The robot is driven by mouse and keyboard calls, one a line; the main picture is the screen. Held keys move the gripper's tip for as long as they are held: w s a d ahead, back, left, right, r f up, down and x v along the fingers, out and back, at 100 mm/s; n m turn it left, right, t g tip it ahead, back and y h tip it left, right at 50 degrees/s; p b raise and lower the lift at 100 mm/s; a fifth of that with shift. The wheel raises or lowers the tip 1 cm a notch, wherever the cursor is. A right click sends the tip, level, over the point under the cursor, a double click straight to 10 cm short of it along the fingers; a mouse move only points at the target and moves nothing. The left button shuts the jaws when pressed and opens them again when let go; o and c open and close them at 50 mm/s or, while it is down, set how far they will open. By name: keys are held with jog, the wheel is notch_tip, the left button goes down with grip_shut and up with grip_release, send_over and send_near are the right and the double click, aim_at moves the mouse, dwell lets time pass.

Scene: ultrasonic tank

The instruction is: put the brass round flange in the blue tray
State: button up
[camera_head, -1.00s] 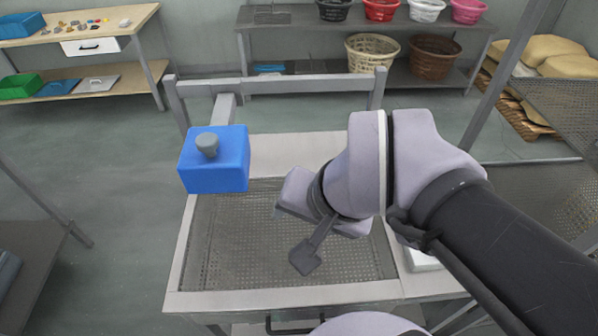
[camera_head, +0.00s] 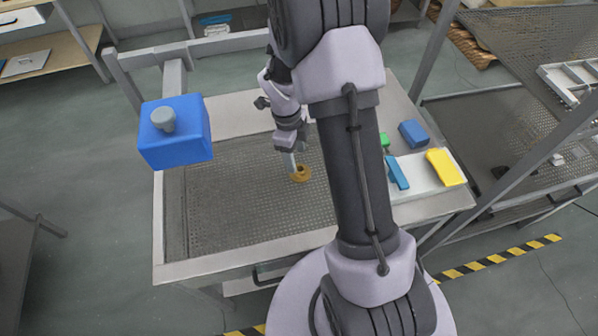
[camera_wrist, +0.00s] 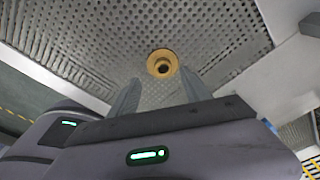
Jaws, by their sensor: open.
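The brass round flange (camera_head: 300,174) lies on the perforated metal floor of the tank top, with a hole in its middle. It also shows in the wrist view (camera_wrist: 162,63), just beyond and between the fingertips. My gripper (camera_head: 291,160) is low over the mesh close to the flange; in the wrist view its two fingers (camera_wrist: 160,88) are apart with nothing between them. Right of my arm are a blue container-like item (camera_head: 413,133) and a flat teal-blue item (camera_head: 398,172); I cannot tell which is the blue tray.
A yellow item (camera_head: 445,167) lies on a white board beside the teal-blue one. A green item (camera_head: 384,140) is partly hidden by my arm. A blue box with a grey knob (camera_head: 163,120) stands at the tank's left. The mesh (camera_head: 240,200) is otherwise clear.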

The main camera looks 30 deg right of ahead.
aim_at(300, 169)
jog(key=f, duration=0.2)
jog(key=f+b, duration=0.1)
jog(key=f, duration=0.1)
jog(key=d+f, duration=0.1)
jog(key=f, duration=0.1)
jog(key=shift+s+f, duration=0.15)
jog(key=shift+s, duration=0.05)
grip_shut()
